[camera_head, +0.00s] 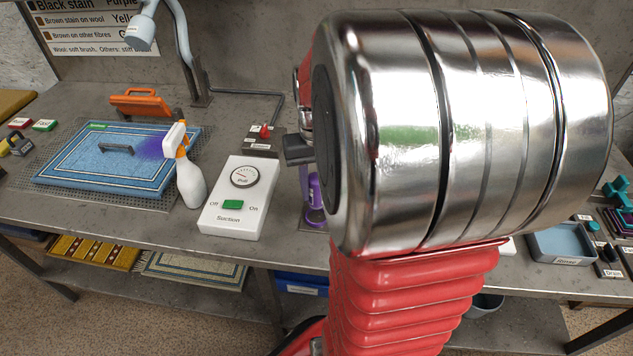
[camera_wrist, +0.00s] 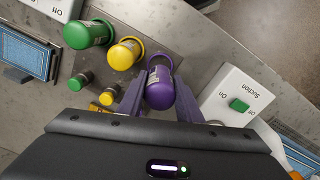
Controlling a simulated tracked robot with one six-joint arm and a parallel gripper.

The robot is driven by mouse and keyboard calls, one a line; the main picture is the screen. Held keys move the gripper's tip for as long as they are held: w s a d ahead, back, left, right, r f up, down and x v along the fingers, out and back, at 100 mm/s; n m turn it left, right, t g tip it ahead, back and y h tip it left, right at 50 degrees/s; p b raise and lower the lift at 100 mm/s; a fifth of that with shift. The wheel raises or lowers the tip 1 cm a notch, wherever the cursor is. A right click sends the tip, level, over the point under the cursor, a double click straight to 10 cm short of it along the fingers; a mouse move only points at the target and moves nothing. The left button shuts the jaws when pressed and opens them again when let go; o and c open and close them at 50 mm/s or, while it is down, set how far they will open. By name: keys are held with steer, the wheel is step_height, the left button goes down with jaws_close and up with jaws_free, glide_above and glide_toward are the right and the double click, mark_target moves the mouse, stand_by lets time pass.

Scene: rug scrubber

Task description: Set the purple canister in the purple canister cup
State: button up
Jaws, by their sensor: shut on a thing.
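The purple canister (camera_wrist: 160,92) is between the two purple fingers of my gripper (camera_wrist: 160,82), which is shut on it. In the head view the purple canister (camera_head: 315,192) shows partly, just left of my large metal arm joint and below the dark gripper body. It is close above the worktop or on it; I cannot tell whether it touches.
In the wrist view a green canister (camera_wrist: 88,33) and a yellow canister (camera_wrist: 126,53) stand left of my gripper, with a small green one (camera_wrist: 79,82) and small yellow one (camera_wrist: 108,98). The white suction box (camera_head: 236,202) and a spray bottle (camera_head: 188,180) are close by.

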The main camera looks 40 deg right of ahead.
mark_target(317, 202)
steer(key=shift+f, duration=2.05)
steer(key=shift+f, duration=0.6)
steer(key=o, duration=1.1)
step_height(317, 202, up, 14)
steer(key=shift+f, duration=0.1)
